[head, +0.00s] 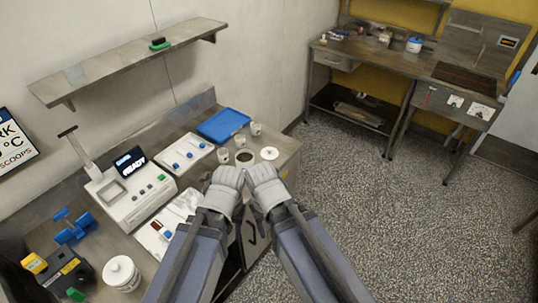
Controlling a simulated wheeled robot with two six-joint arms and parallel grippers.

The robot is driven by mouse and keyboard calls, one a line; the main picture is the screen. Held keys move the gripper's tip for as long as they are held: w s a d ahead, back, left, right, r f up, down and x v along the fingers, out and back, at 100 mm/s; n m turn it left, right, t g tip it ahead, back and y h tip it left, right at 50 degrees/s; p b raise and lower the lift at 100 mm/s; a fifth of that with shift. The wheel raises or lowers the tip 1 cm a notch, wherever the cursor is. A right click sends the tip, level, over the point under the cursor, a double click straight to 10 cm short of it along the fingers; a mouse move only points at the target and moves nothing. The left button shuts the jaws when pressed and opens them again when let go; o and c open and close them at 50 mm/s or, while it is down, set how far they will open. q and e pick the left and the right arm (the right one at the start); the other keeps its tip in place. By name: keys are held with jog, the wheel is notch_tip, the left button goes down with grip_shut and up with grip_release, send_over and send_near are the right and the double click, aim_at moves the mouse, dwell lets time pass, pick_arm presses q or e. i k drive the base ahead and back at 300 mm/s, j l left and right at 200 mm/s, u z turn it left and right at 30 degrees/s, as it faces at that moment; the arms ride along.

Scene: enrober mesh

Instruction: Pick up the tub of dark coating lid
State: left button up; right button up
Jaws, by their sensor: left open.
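A small white tub of dark coating (245,158) stands open on the counter, its dark contents showing. A round white lid (269,153) with a small knob lies on the counter just right of it, near the counter's right end. My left gripper (229,174) is open, in front of the tub and a little left of it. My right gripper (262,170) is close beside it, in front of the lid and apart from it in the picture. Its fingers are too small and foreshortened to tell whether they are open.
Small white cups (255,128) and a blue tray (223,125) are behind the tub. A wall shelf (130,62) hangs above. Floor (400,220) is clear at right.

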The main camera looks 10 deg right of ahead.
aim_at(267, 153)
jog(key=i+l+u, duration=0.45)
jog(key=l, duration=0.25)
jog(key=i+l+u, duration=0.45)
jog(key=l, duration=0.35)
